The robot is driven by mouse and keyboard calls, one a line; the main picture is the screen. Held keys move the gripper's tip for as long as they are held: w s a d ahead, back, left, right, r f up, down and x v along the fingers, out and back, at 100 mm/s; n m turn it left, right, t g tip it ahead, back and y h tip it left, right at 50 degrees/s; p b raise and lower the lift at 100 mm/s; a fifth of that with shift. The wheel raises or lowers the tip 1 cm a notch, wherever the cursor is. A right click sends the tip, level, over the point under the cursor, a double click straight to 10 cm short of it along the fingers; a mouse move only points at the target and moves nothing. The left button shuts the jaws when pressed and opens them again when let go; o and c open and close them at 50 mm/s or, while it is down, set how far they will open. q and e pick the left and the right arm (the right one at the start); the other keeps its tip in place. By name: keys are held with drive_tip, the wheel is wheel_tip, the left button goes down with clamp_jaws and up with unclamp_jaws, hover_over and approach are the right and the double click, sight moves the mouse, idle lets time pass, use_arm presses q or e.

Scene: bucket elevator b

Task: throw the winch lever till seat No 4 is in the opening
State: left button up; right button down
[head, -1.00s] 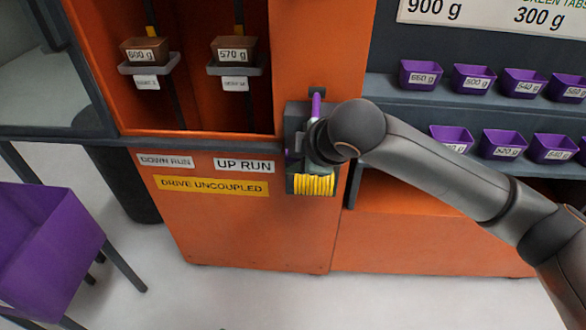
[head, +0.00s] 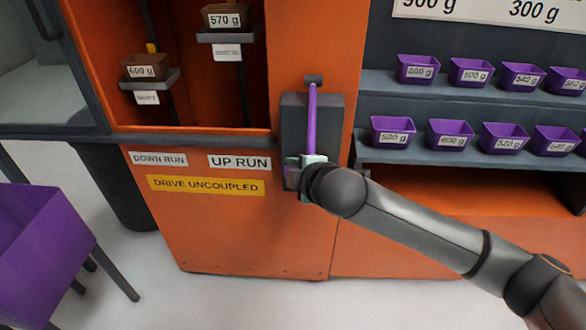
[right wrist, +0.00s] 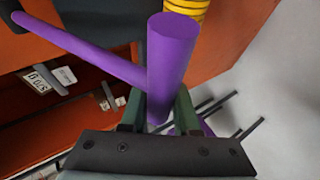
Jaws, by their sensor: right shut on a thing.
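The winch lever (head: 312,122) is a purple bar that hangs down from a pivot on the dark winch plate (head: 332,112) on the orange cabinet. My right gripper (head: 304,170) is shut on the purple grip at its lower end. In the right wrist view the lever's thick grip (right wrist: 172,65) stands between the fingers (right wrist: 158,112). Two seats show in the opening: the left one (head: 172,80) carries a 600 g box (head: 146,67), the right one (head: 226,37) a 570 g box (head: 226,16) and stands higher. Their tags are too small to read. My left gripper is out of view.
Signs on the panel read DOWN RUN (head: 158,159), UP RUN (head: 239,162) and DRIVE UNCOUPLED (head: 205,185). Shelves of labelled purple boxes (head: 393,132) are at the right. A purple bin (head: 40,245) stands at lower left.

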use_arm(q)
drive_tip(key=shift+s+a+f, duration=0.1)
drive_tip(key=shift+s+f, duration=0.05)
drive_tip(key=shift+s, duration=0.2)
use_arm(e)
drive_tip(key=shift+w+r, duration=0.1)
drive_tip(key=shift+r, duration=0.1)
drive_tip(key=c, duration=0.7)
unclamp_jaws()
drive_tip(key=shift+w, duration=0.1)
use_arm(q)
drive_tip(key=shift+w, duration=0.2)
use_arm(e)
drive_tip(key=shift+o, duration=0.2)
drive_tip(key=shift+f, duration=0.1)
use_arm(q)
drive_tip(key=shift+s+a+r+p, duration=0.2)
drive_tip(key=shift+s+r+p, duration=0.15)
drive_tip(key=shift+p, duration=0.5)
use_arm(e)
drive_tip(key=v, duration=1.2)
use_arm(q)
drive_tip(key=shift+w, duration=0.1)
use_arm(e)
drive_tip(key=shift+d, duration=0.1)
